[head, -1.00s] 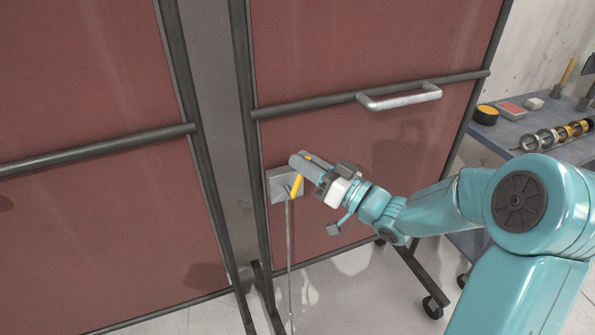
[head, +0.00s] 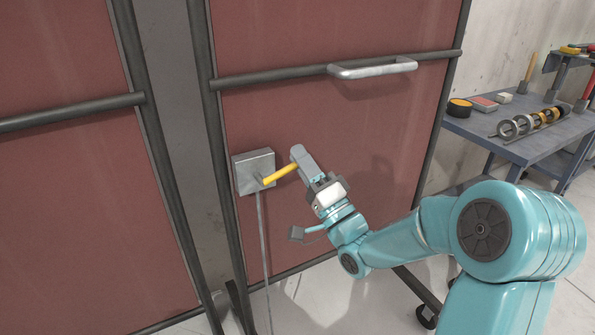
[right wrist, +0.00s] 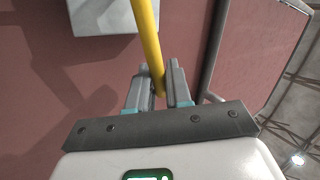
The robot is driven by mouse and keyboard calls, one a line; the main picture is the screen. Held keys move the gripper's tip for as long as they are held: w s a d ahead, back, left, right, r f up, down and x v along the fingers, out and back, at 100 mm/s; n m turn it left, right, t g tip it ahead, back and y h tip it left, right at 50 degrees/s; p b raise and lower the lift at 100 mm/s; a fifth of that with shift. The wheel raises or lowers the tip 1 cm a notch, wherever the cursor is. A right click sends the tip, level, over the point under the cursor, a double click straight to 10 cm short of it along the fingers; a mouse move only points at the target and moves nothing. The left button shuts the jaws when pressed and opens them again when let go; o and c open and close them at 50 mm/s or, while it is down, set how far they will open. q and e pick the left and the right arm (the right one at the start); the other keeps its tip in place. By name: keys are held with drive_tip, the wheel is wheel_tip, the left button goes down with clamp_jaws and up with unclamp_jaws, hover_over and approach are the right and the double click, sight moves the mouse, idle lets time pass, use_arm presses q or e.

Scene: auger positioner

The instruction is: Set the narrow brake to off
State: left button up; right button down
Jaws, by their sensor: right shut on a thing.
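The brake is a grey box (head: 254,164) with a yellow lever (head: 279,175), mounted on the red panel. A thin grey rod (head: 262,235) runs down from below the box. The lever points right and slightly up from the box. My right gripper (head: 299,157) is shut on the lever's outer end. In the right wrist view, the yellow lever (right wrist: 146,35) comes down between the two fingers (right wrist: 158,88), with the grey box (right wrist: 98,14) at upper left. I see no label or off mark. My left gripper is out of view.
A silver handle (head: 372,68) sits on the panel above my right gripper. A dark post (head: 208,110) stands left of the box. A blue-grey bench (head: 530,147) with rings and small items is at the right. Pale floor shows below the panel.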

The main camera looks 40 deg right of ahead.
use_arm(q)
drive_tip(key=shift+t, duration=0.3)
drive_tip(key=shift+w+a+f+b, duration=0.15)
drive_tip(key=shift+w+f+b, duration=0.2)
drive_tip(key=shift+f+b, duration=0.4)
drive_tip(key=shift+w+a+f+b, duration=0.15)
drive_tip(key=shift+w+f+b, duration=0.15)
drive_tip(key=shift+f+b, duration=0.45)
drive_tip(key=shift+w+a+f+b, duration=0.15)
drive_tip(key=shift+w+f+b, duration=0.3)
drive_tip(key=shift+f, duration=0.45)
use_arm(e)
drive_tip(key=shift+d+f+m+h, duration=0.1)
drive_tip(key=shift+f+m+h, duration=0.35)
drive_tip(key=shift+m+h, duration=0.5)
drive_tip(key=shift+a+f+m+h, duration=0.1)
drive_tip(key=shift+f+m+h, duration=0.45)
drive_tip(key=shift+m, duration=0.55)
drive_tip(key=shift+d+f+m+h, duration=0.1)
drive_tip(key=shift+f+m+h, duration=0.2)
drive_tip(key=shift+m+h, duration=0.7)
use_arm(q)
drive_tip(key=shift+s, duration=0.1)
use_arm(e)
drive_tip(key=c, duration=1.2)
unclamp_jaws()
